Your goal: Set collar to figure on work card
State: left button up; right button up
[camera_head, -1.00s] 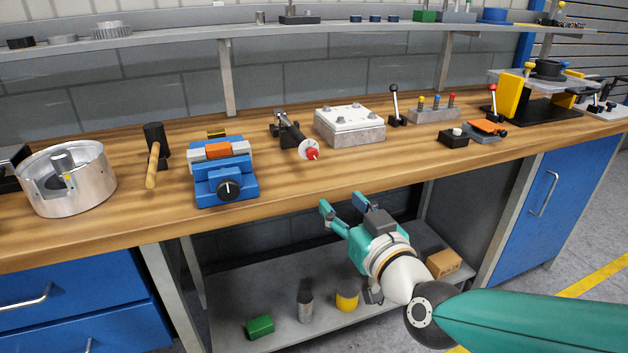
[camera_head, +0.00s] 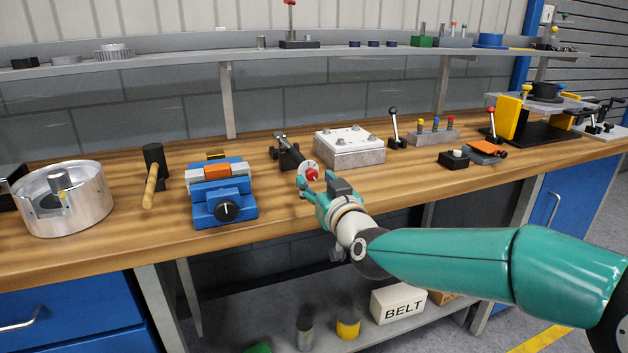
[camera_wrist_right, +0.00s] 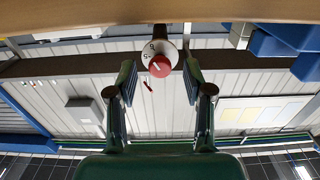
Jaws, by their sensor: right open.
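A dark cylindrical device (camera_head: 288,153) lies on the workbench, with a white graduated collar (camera_head: 306,165) and a red knob (camera_head: 312,175) at its near end. In the right wrist view the white collar (camera_wrist_right: 150,50) bears dark figures, too small to read surely, and the red knob (camera_wrist_right: 159,67) is in front of it. My right gripper (camera_head: 321,187) is open just in front of the knob. In the wrist view its fingers (camera_wrist_right: 159,84) stand either side of the knob's line, apart from it. I cannot make out a work card. My left gripper is out of view.
A bolted metal block (camera_head: 349,147) sits close on the right, then levers and a peg block (camera_head: 432,134). The bench's front edge is below my gripper.

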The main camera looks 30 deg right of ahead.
jog(key=shift+x, duration=0.9)
grip_shut()
